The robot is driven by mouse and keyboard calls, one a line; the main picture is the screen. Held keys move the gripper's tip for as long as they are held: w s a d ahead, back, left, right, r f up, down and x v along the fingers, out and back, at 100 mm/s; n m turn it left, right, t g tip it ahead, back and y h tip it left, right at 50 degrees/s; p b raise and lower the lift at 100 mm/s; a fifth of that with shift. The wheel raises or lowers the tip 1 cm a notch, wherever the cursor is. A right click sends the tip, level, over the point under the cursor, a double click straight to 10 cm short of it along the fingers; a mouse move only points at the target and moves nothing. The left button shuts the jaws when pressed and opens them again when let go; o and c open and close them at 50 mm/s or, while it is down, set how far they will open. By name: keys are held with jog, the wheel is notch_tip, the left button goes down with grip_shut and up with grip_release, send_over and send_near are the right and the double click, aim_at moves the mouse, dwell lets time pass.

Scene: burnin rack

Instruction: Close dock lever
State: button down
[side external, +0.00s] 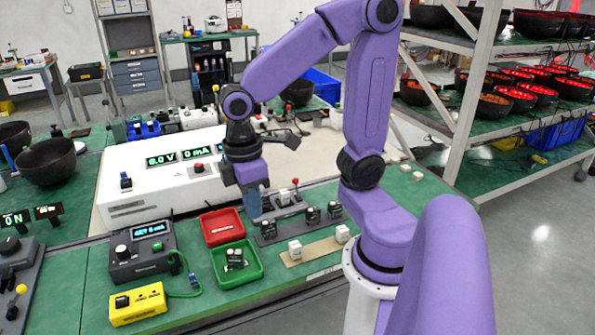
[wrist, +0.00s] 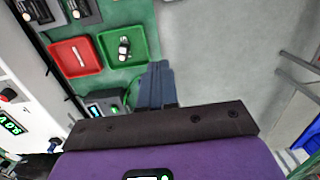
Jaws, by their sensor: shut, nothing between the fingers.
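The small grey dock (side external: 286,201) sits on the green bench in front of the white power unit, just right of my fingers in the side view. A thin lever with a red knob (side external: 295,182) stands up from it; its exact angle is too small to tell. My gripper (side external: 254,216) points down with its blue-grey fingers shut and empty, left of the dock and apart from the lever as far as I can tell. In the wrist view my closed fingers (wrist: 157,72) show beside the green tray, and I cannot make out the lever there.
Dark modules stand on a grey strip (side external: 268,239), with white blocks on a beige strip (side external: 293,262). The white power unit (side external: 150,205) stands behind.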

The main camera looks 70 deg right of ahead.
jog(key=w+d+f+m+g+y, duration=0.1)
jog(key=w+d+m, duration=0.3)
jog(key=w+d, duration=0.55)
jog(key=w+d+f+m+g+y, duration=0.1)
jog(key=w+d+m, duration=0.35)
jog(key=d, duration=0.75)
jog(key=s+d+f+m+y, duration=0.1)
jog(key=s+d+f, duration=0.1)
jog(key=d, duration=0.7)
jog(key=s+d+f+m+t+y, duration=0.1)
jog(key=s+d+f+m, duration=0.1)
jog(key=d, duration=0.6)
jog(key=s+d+f+m+t+y, duration=0.1)
jog(key=s+d, duration=0.3)
jog(key=d, duration=0.5)
jog(key=shift+d+f+m, duration=0.3)
jog(key=shift+f+m, duration=0.05)
jog(key=shift+f, duration=0.1)
jog(key=shift+f, duration=0.1)
jog(key=x, duration=0.9)
jog(key=shift+a, duration=0.2)
jog(key=a, duration=0.2)
jog(key=shift+a+f, duration=0.15)
jog(key=shift+a, duration=0.95)
